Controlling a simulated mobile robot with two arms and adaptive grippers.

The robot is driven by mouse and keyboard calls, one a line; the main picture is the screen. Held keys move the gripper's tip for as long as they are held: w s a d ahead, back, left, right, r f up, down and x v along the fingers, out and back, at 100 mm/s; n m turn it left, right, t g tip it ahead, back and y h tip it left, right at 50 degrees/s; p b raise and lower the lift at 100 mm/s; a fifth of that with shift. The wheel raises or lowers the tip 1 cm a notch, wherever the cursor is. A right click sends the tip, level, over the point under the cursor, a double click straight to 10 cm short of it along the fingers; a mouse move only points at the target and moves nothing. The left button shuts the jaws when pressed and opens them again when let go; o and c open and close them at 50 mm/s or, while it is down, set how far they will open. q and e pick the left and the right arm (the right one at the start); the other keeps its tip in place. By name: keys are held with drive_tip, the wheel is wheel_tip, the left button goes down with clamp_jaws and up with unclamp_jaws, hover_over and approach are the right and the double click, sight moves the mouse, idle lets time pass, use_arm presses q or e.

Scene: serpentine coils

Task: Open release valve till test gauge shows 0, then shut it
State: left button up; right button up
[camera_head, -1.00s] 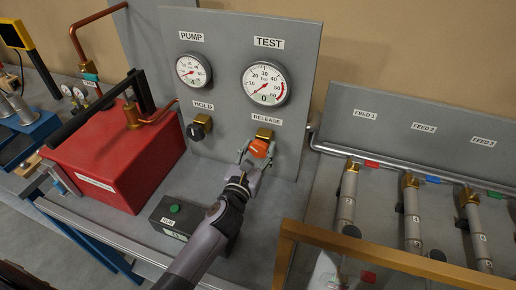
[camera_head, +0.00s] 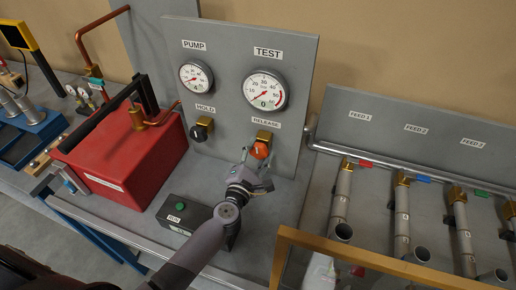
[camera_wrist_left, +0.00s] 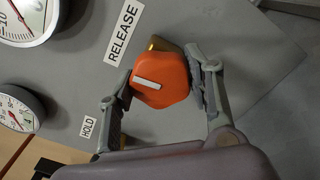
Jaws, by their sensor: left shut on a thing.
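The orange release valve knob (camera_head: 260,150) sits on its brass body under the RELEASE label on the grey panel. My left gripper (camera_head: 256,157) is at it; in the left wrist view its fingers (camera_wrist_left: 160,88) are on both sides of the knob (camera_wrist_left: 162,78), shut on it. A white bar marks the knob's face. The test gauge (camera_head: 265,90) above has its needle at the low end, and its readout shows 0. The pump gauge (camera_head: 196,76) is to its left, with a readout that looks like 4. My right gripper is not in view.
The black hold knob (camera_head: 200,131) is left of the release valve. A RUN box (camera_head: 184,212) with a green button stands below, close to my left arm. A red tank (camera_head: 120,160) is at left.

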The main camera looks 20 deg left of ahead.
use_arm(q)
drive_tip(key=shift+m, duration=0.5)
drive_tip(key=o, duration=1.1)
drive_tip(key=shift+o, duration=0.2)
drive_tip(key=s, duration=1.2)
drive_tip(key=shift+a, duration=0.15)
